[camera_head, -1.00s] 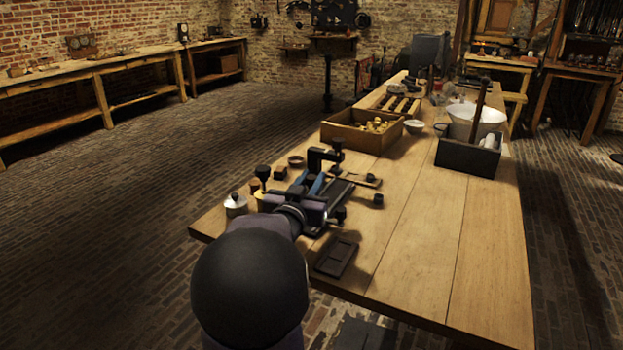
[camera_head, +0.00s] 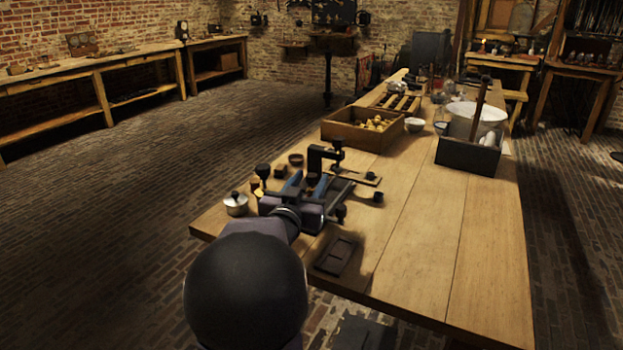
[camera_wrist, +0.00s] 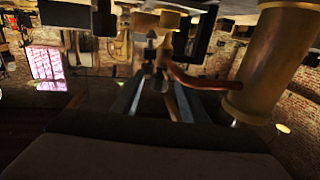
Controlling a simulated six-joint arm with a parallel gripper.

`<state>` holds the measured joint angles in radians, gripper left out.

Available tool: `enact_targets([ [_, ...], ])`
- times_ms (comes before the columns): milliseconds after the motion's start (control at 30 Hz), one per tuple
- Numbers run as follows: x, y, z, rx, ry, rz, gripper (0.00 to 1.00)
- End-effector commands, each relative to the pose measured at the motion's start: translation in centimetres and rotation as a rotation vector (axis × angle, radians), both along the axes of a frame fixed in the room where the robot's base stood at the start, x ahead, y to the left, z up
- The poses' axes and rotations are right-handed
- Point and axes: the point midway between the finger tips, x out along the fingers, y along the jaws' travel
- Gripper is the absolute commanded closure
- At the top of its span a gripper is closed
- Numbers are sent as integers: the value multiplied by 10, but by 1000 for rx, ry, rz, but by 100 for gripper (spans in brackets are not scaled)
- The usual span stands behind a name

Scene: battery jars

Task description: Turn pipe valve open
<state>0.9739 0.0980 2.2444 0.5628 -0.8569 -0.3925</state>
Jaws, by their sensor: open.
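My gripper (camera_head: 308,181) is low over the near left part of the wooden workbench, its two blue fingers apart. In the wrist view my gripper (camera_wrist: 155,88) is open, with a small dark fitting (camera_wrist: 152,52) showing between and beyond the fingertips. I cannot tell whether they touch it. A reddish copper pipe (camera_wrist: 205,83) passes beside the right finger to a large brass cylinder (camera_wrist: 275,65). I cannot tell for certain which part is the pipe valve. In the head view, my arm hides part of this area; a dark bracket (camera_head: 316,156) stands just beyond the fingers.
A metal lidded pot (camera_head: 236,205) stands left of my gripper, and a flat dark tray (camera_head: 325,268) lies to its right, nearer the front. Farther back are a wooden box (camera_head: 350,138) and a dark crate (camera_head: 466,158). The right side of the bench (camera_head: 450,240) is clear.

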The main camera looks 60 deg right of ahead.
Motion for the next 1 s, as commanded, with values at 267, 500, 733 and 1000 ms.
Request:
enact_targets([
  [267, -6, 38, 1, 0, -1, 3, 60],
  [500, -10, 55, 1, -1, -1, 1, 60],
  [733, -10, 56, 0, 0, 0, 0, 60],
  [1000, -9, 56, 3, -4, -6, 2, 60],
])
